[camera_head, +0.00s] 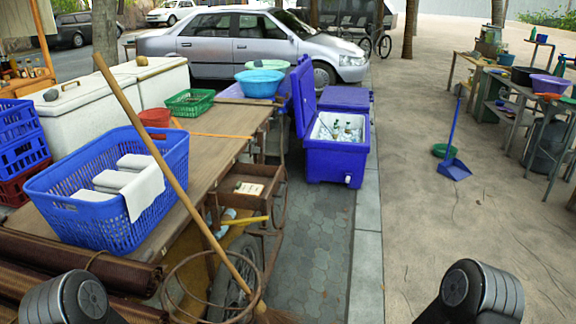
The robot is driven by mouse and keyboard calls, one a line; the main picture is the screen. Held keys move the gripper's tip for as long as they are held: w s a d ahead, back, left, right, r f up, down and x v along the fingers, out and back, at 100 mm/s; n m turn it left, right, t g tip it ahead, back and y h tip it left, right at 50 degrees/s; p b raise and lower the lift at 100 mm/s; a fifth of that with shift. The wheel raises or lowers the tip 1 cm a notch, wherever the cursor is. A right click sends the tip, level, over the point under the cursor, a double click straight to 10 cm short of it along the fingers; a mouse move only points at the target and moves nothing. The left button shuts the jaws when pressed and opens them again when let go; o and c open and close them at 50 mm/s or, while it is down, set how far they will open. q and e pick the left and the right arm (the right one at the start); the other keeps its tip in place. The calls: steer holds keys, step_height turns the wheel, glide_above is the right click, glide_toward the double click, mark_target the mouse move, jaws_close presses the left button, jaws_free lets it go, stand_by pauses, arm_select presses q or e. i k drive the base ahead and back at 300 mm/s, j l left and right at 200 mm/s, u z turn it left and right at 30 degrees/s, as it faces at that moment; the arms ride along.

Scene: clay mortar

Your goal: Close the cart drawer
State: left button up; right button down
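The wooden cart (185,202) stands at the left, with a long flat top and a spoked wheel below. Its drawer (272,190) is a shallow wooden box under the right side of the top. It sticks out to the right, and its inside shows a small pale item (248,188). How far it is pulled out is hard to tell, as the cart top hides its rear. Neither of my grippers shows; only dark, rounded parts of my arms appear at the bottom left and bottom right.
A blue basket (100,222) with white cloths sits on the cart. A broom (165,165) leans across it, beside a wire hoop basket (200,285). An open blue cooler (335,160) stands beyond the drawer. Paving right of the cart is clear. A dustpan (454,168) stands farther right.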

mark_target(272, 178)
steer(key=i+l+z, duration=0.25)
steer(key=i, duration=0.25)
steer(key=i+z, duration=0.3)
steer(key=i, duration=0.2)
steer(key=i+l+u, duration=0.1)
steer(key=i+u, duration=0.2)
steer(key=i, duration=0.2)
steer(key=i+l+u, duration=0.2)
steer(key=i+u, duration=0.15)
steer(key=i, duration=0.15)
steer(key=i+l+u, duration=0.2)
steer(key=u, duration=0.15)
steer(key=i+l+u, duration=0.55)
steer(key=u, duration=0.2)
